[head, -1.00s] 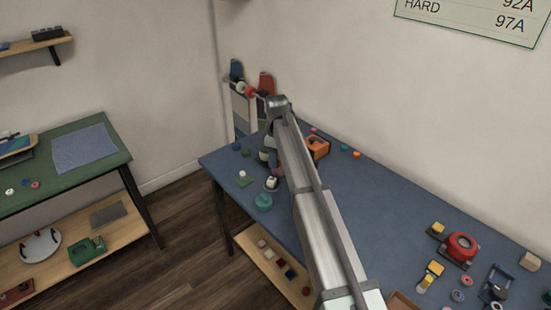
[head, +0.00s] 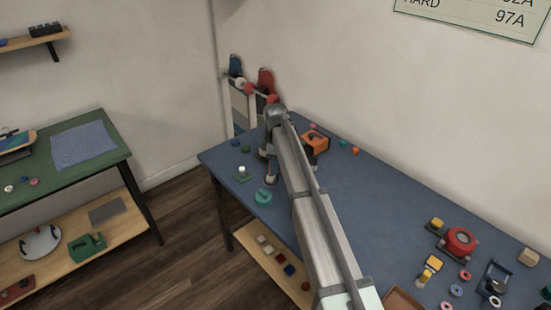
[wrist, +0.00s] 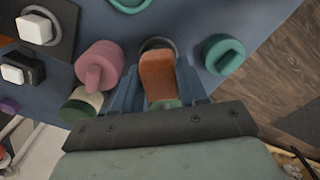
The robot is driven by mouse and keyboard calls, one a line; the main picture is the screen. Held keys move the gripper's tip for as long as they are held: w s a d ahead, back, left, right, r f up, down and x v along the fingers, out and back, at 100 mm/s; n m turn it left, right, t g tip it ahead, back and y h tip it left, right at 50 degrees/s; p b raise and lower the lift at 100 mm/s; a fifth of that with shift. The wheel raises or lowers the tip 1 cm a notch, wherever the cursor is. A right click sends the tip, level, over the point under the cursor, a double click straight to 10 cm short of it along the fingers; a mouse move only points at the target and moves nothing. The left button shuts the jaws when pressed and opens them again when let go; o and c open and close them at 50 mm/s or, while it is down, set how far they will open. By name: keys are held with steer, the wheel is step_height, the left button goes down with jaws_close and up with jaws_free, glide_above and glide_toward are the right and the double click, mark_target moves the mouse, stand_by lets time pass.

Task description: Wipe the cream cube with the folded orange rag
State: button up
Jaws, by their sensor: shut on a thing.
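My gripper (wrist: 158,85) is shut on the folded orange rag (wrist: 158,72), which stands out between the bluish fingers in the wrist view. In the head view my gripper (head: 268,178) is low over the far left part of the blue table, and the rag is not clear there. A pale, beige block (head: 528,257) sits at the table's far right, well away from my gripper. Two whitish blocks, one upper (wrist: 34,27) and one lower (wrist: 22,72), show at the left of the wrist view. I cannot tell which block is the cream cube.
A dark ring (wrist: 157,43) lies just beyond the rag. A pink knob (wrist: 98,65) is left of it and a teal knob (wrist: 223,54) right. An orange-and-black device (head: 316,141) stands beside my arm. The middle of the blue table (head: 375,205) is mostly clear.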

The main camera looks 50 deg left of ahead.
step_height(320, 180, down, 2)
steer(key=shift+f, duration=0.25)
steer(key=shift+a+f, duration=0.1)
steer(key=shift+f, duration=0.55)
steer(key=shift+s+a+r, duration=0.1)
steer(key=shift+s+a, duration=0.25)
steer(key=shift+a, duration=0.5)
steer(key=shift+c, duration=0.4)
steer(key=shift+s+a, duration=0.2)
steer(key=shift+a, duration=0.3)
steer(key=shift+s+a, duration=0.2)
steer(key=shift+a, duration=0.3)
steer(key=d, duration=0.2)
steer(key=w+d, duration=0.1)
steer(key=shift+w+d, duration=0.2)
steer(key=shift+d, duration=0.2)
steer(key=shift+r, duration=4.05)
steer(key=shift+w+d, duration=0.1)
